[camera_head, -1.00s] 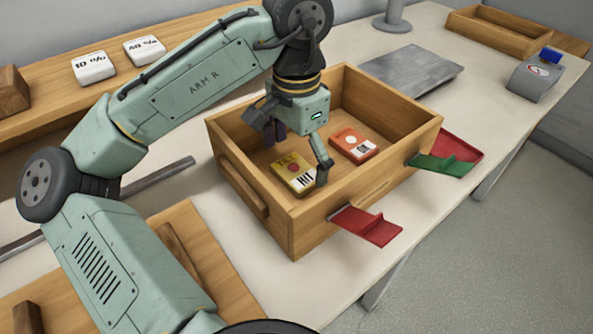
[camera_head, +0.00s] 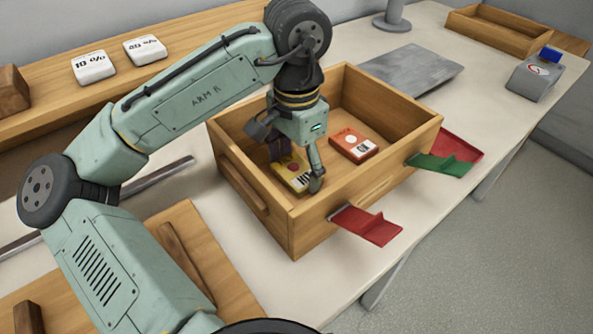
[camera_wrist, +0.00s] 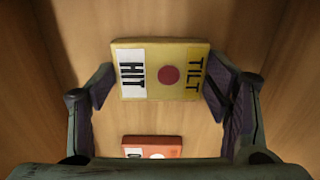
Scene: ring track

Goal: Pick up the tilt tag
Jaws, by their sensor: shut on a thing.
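The tilt tag (camera_head: 293,174) is a yellow block with a dark red dot. It lies inside the wooden box (camera_head: 385,186). In the wrist view the tag (camera_wrist: 187,52) shows the word TILT on its right end and HIT on a white patch at its left. My gripper (camera_head: 297,168) is down in the box, with one finger at each end of the tag. In the wrist view the finger pads of my gripper (camera_wrist: 158,92) press against both ends. The fingers hide part of the tag in the head view.
An orange tag (camera_head: 353,144) lies beside it in the box. The box walls stand close around my gripper. Red (camera_head: 367,226) and green (camera_head: 446,164) brackets are on the box's right side. A grey plate (camera_head: 411,73) lies behind, and white blocks (camera_head: 94,67) sit on the left shelf.

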